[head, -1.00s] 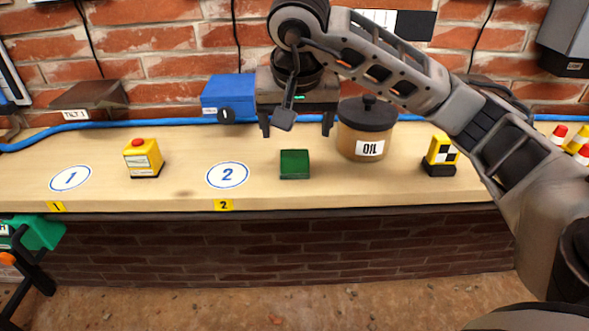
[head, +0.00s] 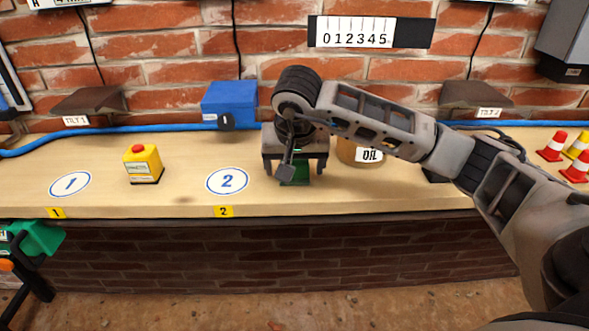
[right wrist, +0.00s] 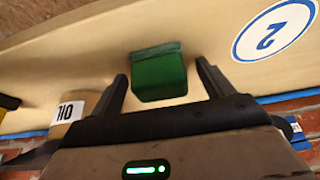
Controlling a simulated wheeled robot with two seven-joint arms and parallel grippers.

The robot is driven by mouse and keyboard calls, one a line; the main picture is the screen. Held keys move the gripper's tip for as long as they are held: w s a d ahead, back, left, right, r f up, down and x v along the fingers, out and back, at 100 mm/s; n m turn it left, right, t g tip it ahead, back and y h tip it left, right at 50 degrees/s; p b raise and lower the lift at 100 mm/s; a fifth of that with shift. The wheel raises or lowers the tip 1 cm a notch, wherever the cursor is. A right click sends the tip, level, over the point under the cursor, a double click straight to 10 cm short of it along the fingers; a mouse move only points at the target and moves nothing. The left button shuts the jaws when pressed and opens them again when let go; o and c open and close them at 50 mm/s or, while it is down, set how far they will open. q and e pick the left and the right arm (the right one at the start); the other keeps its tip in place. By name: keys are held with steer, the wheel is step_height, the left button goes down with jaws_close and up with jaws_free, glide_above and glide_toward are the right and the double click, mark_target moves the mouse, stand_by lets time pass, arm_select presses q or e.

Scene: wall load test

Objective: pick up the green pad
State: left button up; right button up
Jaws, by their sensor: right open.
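The green pad (head: 299,173) lies on the wooden bench to the right of the round "2" mark. In the head view my right gripper (head: 294,170) is right over it and hides much of it. In the right wrist view the pad (right wrist: 158,76) shows between the two spread fingers of the right gripper (right wrist: 162,74), with a gap on each side. The gripper is open and holds nothing. My left gripper is not in view.
An oil jar (head: 361,153) stands close to the right of the gripper, partly hidden by my arm. A yellow block with a red button (head: 143,165) stands at the left. A blue box (head: 229,101) is behind. Small cones (head: 552,147) stand at the far right.

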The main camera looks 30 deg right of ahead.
steer(key=c, duration=1.1)
steer(key=shift+r, duration=0.15)
steer(key=shift+r, duration=0.25)
step_height(320, 180, up, 3)
steer(key=shift+w+f, duration=0.1)
steer(key=shift+f, duration=0.1)
steer(key=s+a+r+p, duration=0.2)
steer(key=s+a+r, duration=0.6)
steer(key=a, duration=0.3)
steer(key=shift+v, duration=0.9)
steer(key=shift+w, duration=0.15)
